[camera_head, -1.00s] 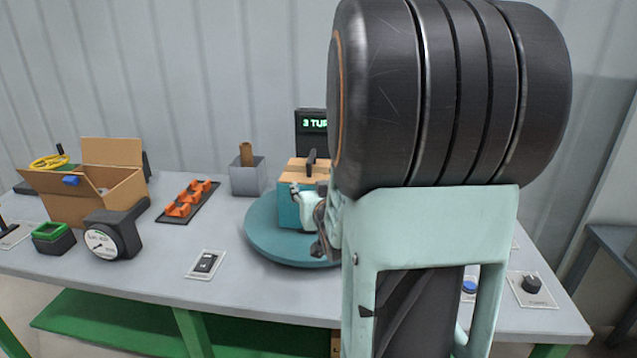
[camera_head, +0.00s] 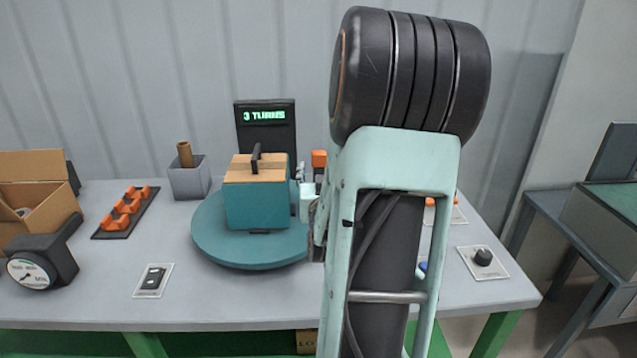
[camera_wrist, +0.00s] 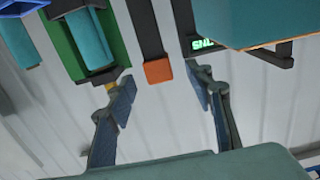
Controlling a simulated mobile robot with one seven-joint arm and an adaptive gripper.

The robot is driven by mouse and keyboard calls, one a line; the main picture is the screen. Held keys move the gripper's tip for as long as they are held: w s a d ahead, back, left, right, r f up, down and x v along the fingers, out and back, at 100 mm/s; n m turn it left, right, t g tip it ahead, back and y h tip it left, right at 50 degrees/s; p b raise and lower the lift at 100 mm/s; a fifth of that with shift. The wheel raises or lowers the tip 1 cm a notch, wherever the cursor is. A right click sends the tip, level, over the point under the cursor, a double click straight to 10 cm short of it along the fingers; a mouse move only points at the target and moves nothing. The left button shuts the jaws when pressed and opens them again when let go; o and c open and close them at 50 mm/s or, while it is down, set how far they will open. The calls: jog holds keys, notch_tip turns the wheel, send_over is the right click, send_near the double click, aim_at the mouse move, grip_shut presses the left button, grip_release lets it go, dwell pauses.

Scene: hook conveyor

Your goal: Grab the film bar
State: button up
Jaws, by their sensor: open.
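In the wrist view my gripper (camera_wrist: 161,92) is open and empty, its two dark fingers well apart. Just beyond the fingertips, between them in the picture, is a dark bar with an orange end (camera_wrist: 158,71); contact cannot be told. Left of it is a green frame with a teal roll (camera_wrist: 97,50). I cannot tell for sure which part is the film bar. In the head view an orange piece (camera_head: 319,158) stands behind my arm, right of the display. There my arm hides most of my gripper and whatever is behind it.
A teal box (camera_head: 256,207) with a wooden top and black handle stands on the round teal turntable (camera_head: 215,240), close left of my gripper. The display (camera_head: 265,115) reads 3 TURNS. A switch (camera_head: 153,279), dial gauge (camera_head: 38,268) and knob (camera_head: 482,257) are on the table.

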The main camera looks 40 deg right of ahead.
aim_at(319, 163)
jog(key=shift+p+x, duration=0.55)
jog(key=shift+x, duration=2.8)
jog(key=shift+s+d, duration=0.1)
jog(key=shift+d, duration=0.05)
grip_shut()
